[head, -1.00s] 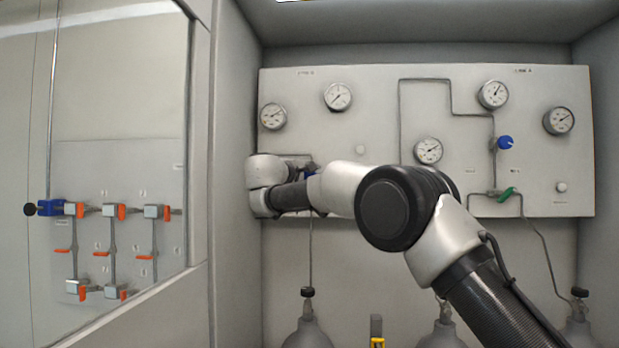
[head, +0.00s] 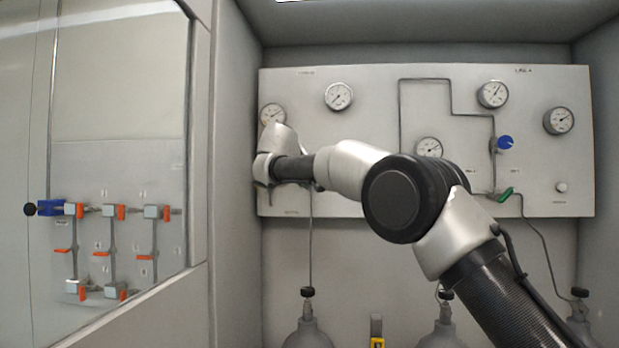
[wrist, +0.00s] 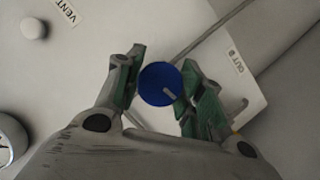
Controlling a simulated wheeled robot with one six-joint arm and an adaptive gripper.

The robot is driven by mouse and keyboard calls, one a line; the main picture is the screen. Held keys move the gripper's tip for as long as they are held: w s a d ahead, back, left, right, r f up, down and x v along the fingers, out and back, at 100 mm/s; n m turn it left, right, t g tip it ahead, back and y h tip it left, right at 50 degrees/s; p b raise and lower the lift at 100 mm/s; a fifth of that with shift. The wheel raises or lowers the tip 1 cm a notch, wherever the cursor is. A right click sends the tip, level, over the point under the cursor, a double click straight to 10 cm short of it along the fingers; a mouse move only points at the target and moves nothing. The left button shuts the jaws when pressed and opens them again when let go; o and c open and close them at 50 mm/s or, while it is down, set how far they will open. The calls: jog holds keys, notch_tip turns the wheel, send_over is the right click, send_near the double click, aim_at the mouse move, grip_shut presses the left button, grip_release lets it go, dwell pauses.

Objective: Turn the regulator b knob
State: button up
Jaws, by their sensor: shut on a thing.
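In the wrist view, the round blue regulator b knob (wrist: 156,82) with a pale pointer mark sits between the green-padded fingers of my gripper (wrist: 161,70). My gripper is shut on the knob, one finger on each side. The pointer mark slants towards the lower right of the picture. An "OUT B" label is beside it on the grey panel. In the head view my arm reaches to the left part of the panel (head: 370,190); its wrist and forearm hide the knob and the gripper's fingers there.
Several gauges are on the panel, one (head: 339,96) above my forearm. A white button (wrist: 34,28) is near the "VENT" label. A cabinet wall (head: 235,180) stands close left of my wrist.

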jog(key=shift+f+m+y, duration=0.2)
jog(key=shift+m+y, duration=0.1)
jog(key=shift+m, duration=0.2)
dwell(0.3)
jog(key=o, duration=1)
jog(key=shift+r, duration=0.1)
jog(key=shift+s+a+r, duration=0.1)
jog(key=shift+s+r, duration=0.1)
jog(key=shift+s, duration=0.1)
jog(key=v, duration=1.1)
jog(key=shift+r, duration=0.15)
